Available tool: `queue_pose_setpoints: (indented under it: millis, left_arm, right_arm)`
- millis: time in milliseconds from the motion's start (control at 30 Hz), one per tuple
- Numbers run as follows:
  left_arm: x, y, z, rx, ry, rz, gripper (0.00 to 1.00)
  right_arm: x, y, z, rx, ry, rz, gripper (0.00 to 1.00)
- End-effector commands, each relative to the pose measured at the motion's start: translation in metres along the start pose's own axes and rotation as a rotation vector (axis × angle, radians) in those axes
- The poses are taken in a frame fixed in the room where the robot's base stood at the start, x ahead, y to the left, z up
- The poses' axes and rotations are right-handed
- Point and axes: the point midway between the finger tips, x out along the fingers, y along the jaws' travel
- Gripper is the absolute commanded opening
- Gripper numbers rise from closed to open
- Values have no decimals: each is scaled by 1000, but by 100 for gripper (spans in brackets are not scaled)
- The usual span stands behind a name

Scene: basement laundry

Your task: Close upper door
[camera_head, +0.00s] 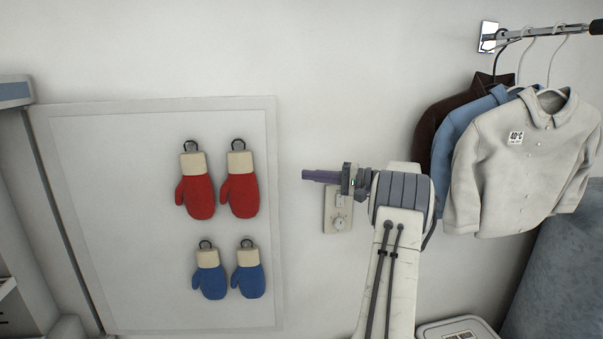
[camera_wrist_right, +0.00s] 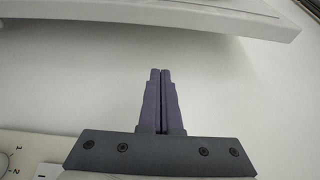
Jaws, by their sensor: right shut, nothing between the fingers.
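A large white framed panel (camera_head: 100,210) stands at the left in the head view, with a dark strip along its left side. It may be the upper door, but I cannot tell for certain. In the right wrist view, a white slab edge (camera_wrist_right: 200,18) crosses the top, ahead of the fingertips and apart from them. My right gripper (camera_head: 305,175) points left, just right of the panel's right edge. It shows closer in the right wrist view (camera_wrist_right: 160,72), with its purple fingers together and nothing between them. My left gripper is not in view.
Red mittens (camera_head: 240,190) and blue mittens (camera_head: 210,275) hang on the panel. A wall plate with a dial (camera_head: 337,222) sits below my right gripper. Shirts (camera_head: 520,160) hang from a rail at the right. A grey cabinet (camera_head: 15,95) stands at the left edge.

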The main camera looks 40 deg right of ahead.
Motion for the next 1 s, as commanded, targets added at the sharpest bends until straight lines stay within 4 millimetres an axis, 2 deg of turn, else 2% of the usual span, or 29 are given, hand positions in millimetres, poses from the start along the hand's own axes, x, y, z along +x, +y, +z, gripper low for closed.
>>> queue_pose_setpoints:
  millis: [100,367,700,1000]
  left_arm:
    - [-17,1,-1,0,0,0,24]
    - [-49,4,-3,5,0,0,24]
    - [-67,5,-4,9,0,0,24]
    - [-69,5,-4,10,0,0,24]
  right_arm:
    - [29,-6,2,3,-9,-1,0]
    - [86,-6,3,4,-9,2,0]
    - [72,-2,33,4,-1,2,0]
    - [69,0,39,0,-1,2,0]
